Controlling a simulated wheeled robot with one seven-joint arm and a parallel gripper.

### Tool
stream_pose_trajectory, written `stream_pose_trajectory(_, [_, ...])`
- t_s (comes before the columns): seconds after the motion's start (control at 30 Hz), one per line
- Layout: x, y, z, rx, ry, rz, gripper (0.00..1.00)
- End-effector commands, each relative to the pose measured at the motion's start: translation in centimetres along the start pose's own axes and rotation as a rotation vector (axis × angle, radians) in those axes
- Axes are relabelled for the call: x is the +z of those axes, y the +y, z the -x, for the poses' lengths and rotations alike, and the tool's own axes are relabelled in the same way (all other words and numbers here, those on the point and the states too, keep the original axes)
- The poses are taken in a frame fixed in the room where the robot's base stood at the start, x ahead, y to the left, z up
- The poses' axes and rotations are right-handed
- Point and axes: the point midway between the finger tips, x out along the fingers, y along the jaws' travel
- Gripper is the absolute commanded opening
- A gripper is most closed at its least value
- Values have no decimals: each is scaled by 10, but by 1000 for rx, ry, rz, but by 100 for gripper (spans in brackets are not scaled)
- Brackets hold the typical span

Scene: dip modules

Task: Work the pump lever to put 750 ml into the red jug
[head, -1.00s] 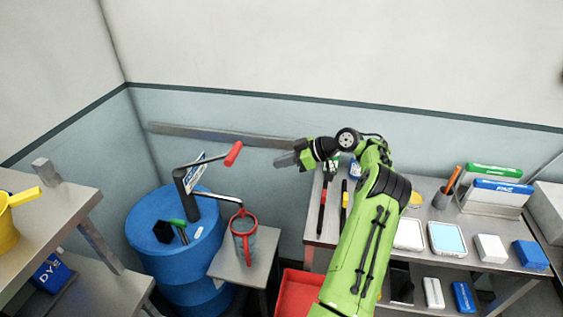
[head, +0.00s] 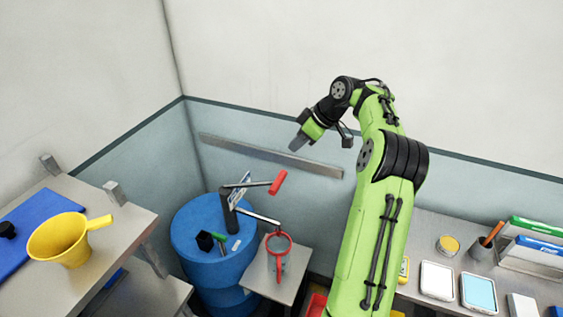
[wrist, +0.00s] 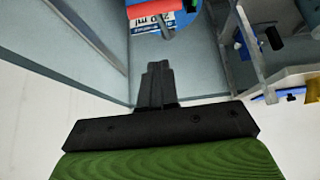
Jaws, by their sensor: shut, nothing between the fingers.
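The pump stands on the blue drum (head: 188,238). Its lever ends in a red grip (head: 278,182) that points up and right. A label plate (head: 240,190) sits at the pump. The red jug (head: 278,246), with a red rim and handle, stands on a small grey stand (head: 258,275) beside the drum, near the end of the spout (head: 258,217). My gripper (head: 296,144) is shut and empty, above and slightly right of the red grip, apart from it. In the wrist view my gripper (wrist: 156,72) points toward the red grip (wrist: 153,8), seen at the top edge.
A yellow jug (head: 62,242) and a blue mat (head: 35,222) are on the left bench (head: 115,222). A wall rail (head: 270,156) runs behind the pump. The right bench (head: 440,235) holds several boxes and a pen cup (head: 487,252).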

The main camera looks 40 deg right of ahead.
Motion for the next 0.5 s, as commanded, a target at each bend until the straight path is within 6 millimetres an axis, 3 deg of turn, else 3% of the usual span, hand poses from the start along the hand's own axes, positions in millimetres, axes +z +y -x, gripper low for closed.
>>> stream_pose_trajectory(0.27, [3, 0, -8, -3, 1, 0, 0])
stream_pose_trajectory(0.5, [4, -1, -52, -6, 0, 1, 0])
